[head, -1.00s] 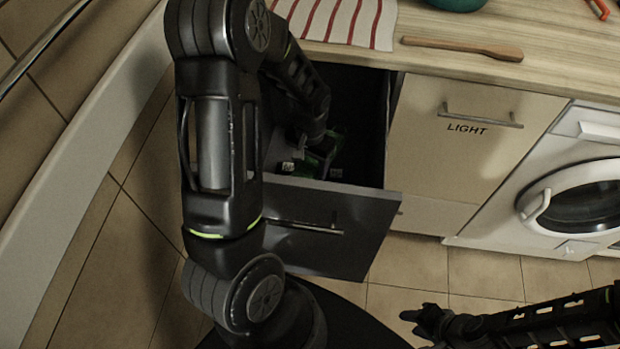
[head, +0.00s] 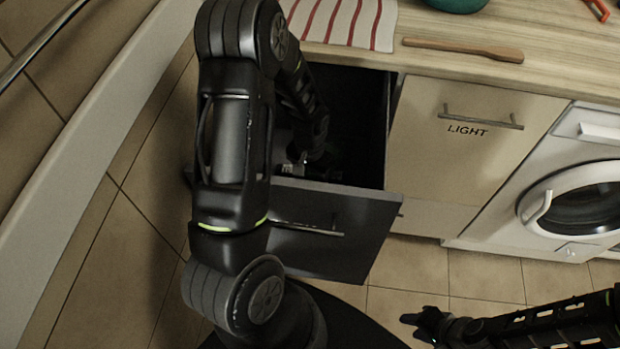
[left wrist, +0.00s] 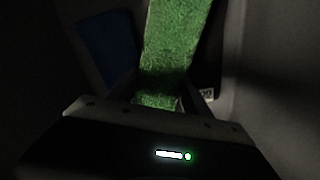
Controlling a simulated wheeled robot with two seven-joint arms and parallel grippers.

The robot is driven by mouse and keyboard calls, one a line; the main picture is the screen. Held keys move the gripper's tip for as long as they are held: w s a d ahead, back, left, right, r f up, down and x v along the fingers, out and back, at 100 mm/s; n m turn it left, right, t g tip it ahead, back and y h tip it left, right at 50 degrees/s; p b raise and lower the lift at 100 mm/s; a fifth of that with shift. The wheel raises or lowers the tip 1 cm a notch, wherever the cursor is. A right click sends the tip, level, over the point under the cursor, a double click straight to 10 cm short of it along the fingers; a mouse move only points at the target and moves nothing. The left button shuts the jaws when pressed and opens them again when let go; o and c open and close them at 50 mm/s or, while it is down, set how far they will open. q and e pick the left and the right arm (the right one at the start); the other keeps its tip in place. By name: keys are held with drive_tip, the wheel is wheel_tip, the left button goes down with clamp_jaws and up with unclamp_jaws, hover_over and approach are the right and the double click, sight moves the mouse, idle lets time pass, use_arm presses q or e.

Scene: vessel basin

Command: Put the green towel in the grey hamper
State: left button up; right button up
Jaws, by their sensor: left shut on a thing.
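The grey hamper (head: 335,238) is the pull-out with the dark grey front, standing open below the counter; its inside is very dark. My left arm reaches down into it from the left. My left gripper (head: 315,160) is inside its opening, mostly lost in shadow. In the left wrist view the green towel (left wrist: 172,40) hangs between the fingers of the left gripper (left wrist: 163,88), which is shut on it. The towel does not show in the head view. My right gripper (head: 422,322) is low at the right over the floor, with no towel near it; its finger gap is unclear.
A blue thing (left wrist: 108,45) lies beside the towel in the left wrist view. A closed cream front marked LIGHT (head: 465,150) and a washing machine (head: 575,200) stand to the right. The counter holds a striped cloth (head: 345,20) and a wooden utensil (head: 460,48).

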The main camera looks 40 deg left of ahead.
sight(310, 179)
use_arm(q)
drive_tip(key=shift+f, duration=0.15)
drive_tip(key=shift+f+b, duration=0.5)
drive_tip(key=shift+b, duration=0.05)
drive_tip(key=o, duration=1.4)
drive_tip(key=shift+o, duration=0.2)
drive_tip(key=shift+r, duration=0.15)
drive_tip(key=shift+r+p, duration=0.6)
drive_tip(key=shift+p, duration=0.1)
wheel_tip(310, 179, up, 12)
drive_tip(key=p, duration=0.1)
drive_tip(key=shift+f, duration=0.1)
